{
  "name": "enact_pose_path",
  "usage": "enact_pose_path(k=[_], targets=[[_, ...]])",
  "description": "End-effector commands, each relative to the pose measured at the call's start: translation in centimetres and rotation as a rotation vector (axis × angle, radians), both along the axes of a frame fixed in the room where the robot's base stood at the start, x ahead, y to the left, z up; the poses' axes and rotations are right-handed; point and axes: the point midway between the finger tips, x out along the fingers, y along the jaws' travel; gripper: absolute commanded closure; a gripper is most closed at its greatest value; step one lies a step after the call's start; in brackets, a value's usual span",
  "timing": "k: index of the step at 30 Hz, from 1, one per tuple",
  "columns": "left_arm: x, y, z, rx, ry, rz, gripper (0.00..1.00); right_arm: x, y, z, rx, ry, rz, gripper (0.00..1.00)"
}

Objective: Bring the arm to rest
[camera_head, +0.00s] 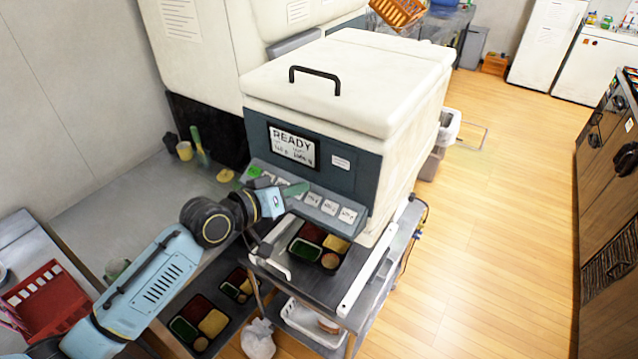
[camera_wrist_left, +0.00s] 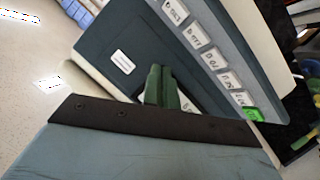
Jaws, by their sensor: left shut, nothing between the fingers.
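My left arm reaches in from the lower left. My left gripper (camera_head: 296,189) is in front of the machine's sloped button row (camera_head: 328,207), above a bento tray (camera_head: 318,245). Its green fingers are together and empty. In the left wrist view the closed fingers (camera_wrist_left: 161,86) point at the machine's dark front (camera_wrist_left: 125,45). Whether the fingers touch the panel, I cannot tell. One button, the green one (camera_head: 254,171), differs from the white ones; it also shows in the left wrist view (camera_wrist_left: 252,114). My right gripper is not in view.
The white-lidded machine (camera_head: 345,80) has a sign reading READY (camera_head: 293,146). More filled bento trays (camera_head: 200,318) lie on the lower left surface. A red basket (camera_head: 48,300) is at the far left. A white bag (camera_head: 258,340) is below. The wooden floor (camera_head: 480,220) at right is clear.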

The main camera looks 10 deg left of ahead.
Motion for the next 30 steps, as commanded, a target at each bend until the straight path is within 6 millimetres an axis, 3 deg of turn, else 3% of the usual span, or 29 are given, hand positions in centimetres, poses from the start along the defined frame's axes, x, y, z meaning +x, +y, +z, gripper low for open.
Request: enact_pose_path(k=[5,8,11,13,18,30], targets=[[-0.3,-0.1,-0.2,0.007,0.005,-0.003,1.0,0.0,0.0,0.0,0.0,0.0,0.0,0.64],[-2.1,-0.8,-1.8,0.059,0.038,-0.022,1.0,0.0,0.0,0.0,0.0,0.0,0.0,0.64],[-6.0,-1.7,-4.7,0.176,0.109,-0.055,1.0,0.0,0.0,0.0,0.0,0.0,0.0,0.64],[-9.7,-1.8,-6.9,0.286,0.179,-0.074,1.0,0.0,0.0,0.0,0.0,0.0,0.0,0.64],[-17.1,-0.2,-10.2,0.508,0.343,-0.085,1.0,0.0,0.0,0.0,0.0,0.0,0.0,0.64],[-28.7,4.7,-12.0,0.775,0.659,-0.061,1.0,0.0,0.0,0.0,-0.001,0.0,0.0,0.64]])
